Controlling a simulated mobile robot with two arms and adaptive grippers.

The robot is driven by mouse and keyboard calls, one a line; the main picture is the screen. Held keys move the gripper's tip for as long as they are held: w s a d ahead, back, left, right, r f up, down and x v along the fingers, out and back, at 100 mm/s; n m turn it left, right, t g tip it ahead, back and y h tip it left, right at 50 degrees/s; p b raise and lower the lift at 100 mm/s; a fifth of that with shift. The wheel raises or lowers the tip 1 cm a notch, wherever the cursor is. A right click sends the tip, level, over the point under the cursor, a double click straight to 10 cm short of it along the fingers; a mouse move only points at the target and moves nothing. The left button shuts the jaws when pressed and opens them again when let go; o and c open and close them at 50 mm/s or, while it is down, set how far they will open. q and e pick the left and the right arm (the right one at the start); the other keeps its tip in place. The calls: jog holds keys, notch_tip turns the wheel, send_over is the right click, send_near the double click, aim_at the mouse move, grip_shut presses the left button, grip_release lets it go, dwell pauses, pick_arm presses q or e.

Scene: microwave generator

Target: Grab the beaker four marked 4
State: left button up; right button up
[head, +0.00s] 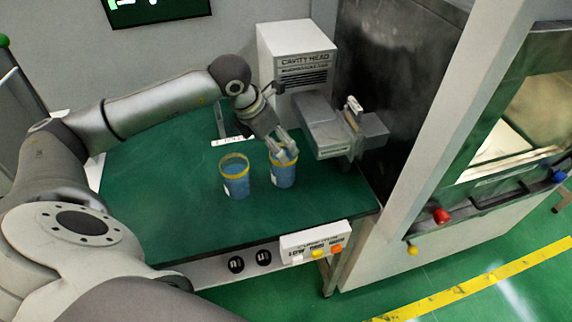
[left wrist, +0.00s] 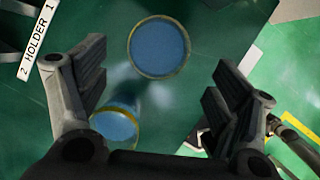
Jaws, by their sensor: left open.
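Two blue beakers with yellow rims stand upright on the green table. In the head view, one beaker (head: 235,178) is on the left and the other (head: 283,175) is just right of it. White labels show on their sides, but I cannot read a number on either. My left gripper (head: 284,155) is at the right beaker's rim, partly covering it. In the left wrist view, my left gripper (left wrist: 162,85) is open, with one round rim (left wrist: 158,47) between and beyond its fingers. Another beaker (left wrist: 117,125) is at the lower left, partly hidden.
The white cavity head unit (head: 297,62) and a grey metal block (head: 325,125) stand close behind and right of the beakers. A holder label (left wrist: 38,40) lies at the left. A button panel (head: 315,242) is at the front edge. The table's left part is clear.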

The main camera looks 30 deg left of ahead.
pick_arm(q)
jog(key=p+x, duration=0.3)
jog(key=x, duration=0.6)
jog(key=shift+w, duration=0.1)
jog(key=shift+w+f, duration=0.2)
jog(key=shift+f, duration=0.35)
jog(key=shift+c, duration=0.3)
jog(key=shift+r, duration=0.1)
jog(key=c, duration=1.3)
